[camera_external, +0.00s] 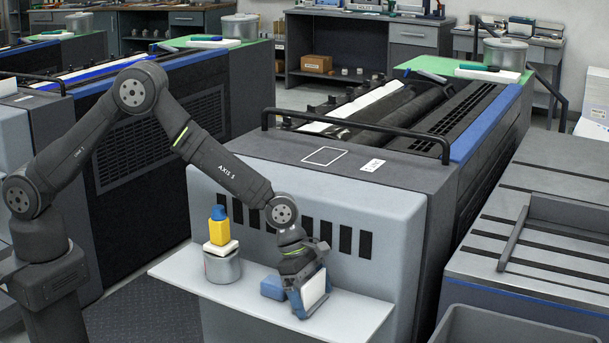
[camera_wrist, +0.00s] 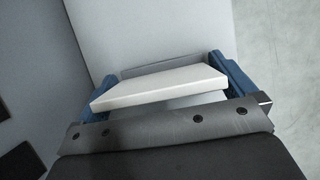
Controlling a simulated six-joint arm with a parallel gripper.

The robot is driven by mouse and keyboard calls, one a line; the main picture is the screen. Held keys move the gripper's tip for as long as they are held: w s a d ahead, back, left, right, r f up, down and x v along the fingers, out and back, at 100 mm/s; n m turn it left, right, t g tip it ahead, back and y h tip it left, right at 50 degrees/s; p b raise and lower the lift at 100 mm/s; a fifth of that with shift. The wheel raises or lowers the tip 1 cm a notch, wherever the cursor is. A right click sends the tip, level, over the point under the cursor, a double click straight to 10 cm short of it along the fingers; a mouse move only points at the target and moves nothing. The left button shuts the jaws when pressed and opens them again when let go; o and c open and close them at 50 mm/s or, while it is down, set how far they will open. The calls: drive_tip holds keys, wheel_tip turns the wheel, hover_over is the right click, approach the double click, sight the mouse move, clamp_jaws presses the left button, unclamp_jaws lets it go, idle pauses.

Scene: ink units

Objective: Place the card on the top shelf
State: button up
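The white card (camera_external: 314,291) is a flat, thick slab. My gripper (camera_external: 309,294), with blue fingers, is shut on it, low over the front part of the pale ledge (camera_external: 235,301). In the wrist view the card (camera_wrist: 160,86) spans between the two blue fingers of my gripper (camera_wrist: 165,86), one at each end. It is tilted in the external view. I cannot tell whether its lower edge touches the ledge. Above the ledge, the machine's dark flat top (camera_external: 290,148) bears a white outlined rectangle (camera_external: 325,156) and a small white label (camera_external: 372,165).
On the ledge, left of my gripper, a yellow bottle with a blue cap (camera_external: 219,228) stands on a white pad over a grey tin (camera_external: 222,267). A black rail (camera_external: 350,127) crosses behind the outline. The outlined area is clear.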

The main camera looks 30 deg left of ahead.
sight(312, 281)
drive_tip(key=shift+r, duration=0.1)
drive_tip(key=v, duration=1.2)
drive_tip(key=x, duration=1.2)
drive_tip(key=shift+f, duration=0.35)
wheel_tip(312, 281, up, 3)
drive_tip(key=shift+f, duration=0.1)
drive_tip(key=shift+r, duration=0.45)
